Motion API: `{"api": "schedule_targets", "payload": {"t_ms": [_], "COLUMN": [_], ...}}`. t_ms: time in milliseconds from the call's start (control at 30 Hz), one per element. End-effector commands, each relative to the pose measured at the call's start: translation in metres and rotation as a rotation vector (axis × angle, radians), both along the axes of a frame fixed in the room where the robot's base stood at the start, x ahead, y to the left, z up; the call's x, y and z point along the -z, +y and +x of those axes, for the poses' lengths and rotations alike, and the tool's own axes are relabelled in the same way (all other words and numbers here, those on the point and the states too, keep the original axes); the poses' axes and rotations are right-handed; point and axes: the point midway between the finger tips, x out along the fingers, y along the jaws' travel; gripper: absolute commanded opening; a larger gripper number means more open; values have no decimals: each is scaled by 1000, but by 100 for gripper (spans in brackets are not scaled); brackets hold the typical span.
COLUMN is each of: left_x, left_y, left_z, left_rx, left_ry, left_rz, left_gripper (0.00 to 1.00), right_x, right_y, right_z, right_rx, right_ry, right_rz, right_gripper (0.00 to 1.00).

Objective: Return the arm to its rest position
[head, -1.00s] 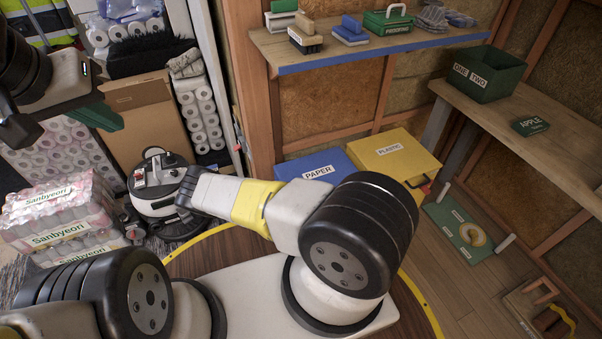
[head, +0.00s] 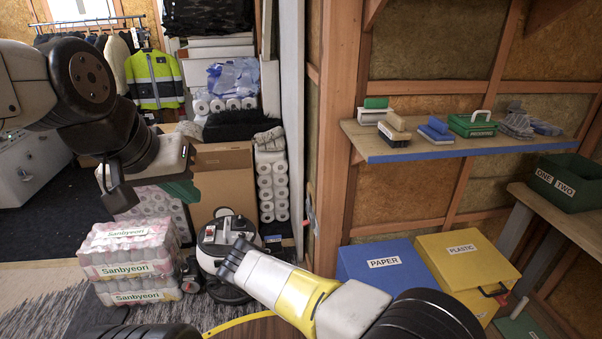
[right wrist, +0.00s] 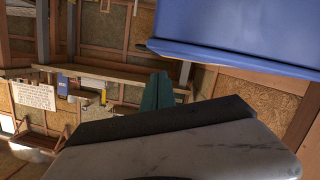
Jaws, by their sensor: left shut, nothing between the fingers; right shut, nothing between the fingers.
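My left arm comes in from the left in the head view. Its gripper (head: 184,192) hangs above the floor in front of the cardboard box, its green fingers shut and empty, partly hidden behind the wrist housing. My right arm, with a yellow band, reaches from the bottom toward the left in the head view; I cannot make out its gripper there. In the right wrist view the right gripper's green fingers (right wrist: 157,92) are together and empty, with shelving and an insulated wall beyond them.
A black-and-white vacuum cleaner (head: 225,252) stands behind my right arm. Stacked Sanbyeon packs (head: 132,268) stand at the left. Blue PAPER (head: 385,280) and yellow PLASTIC (head: 466,272) bins stand at the right, below a blue-edged shelf (head: 455,150). A cardboard box (head: 226,182) stands at the back.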

Motion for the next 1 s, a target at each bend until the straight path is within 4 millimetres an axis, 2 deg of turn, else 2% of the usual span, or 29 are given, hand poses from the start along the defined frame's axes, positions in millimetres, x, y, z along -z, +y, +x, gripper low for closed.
{"api": "schedule_targets", "payload": {"t_ms": [167,367,667,1000], "left_x": [0,0,0,0], "left_y": [0,0,0,0], "left_z": [0,0,0,0], "left_rx": [0,0,0,0], "left_ry": [0,0,0,0], "left_rz": [0,0,0,0], "left_gripper": [0,0,0,0], "right_x": [-27,-88,-191,-320], "right_y": [11,31,60,82], "right_z": [10,23,31,19], "right_rx": [63,156,156,-63], "right_ry": [39,147,283,359], "right_rz": [85,302,680,1072], "right_gripper": [0,0,0,0]}}
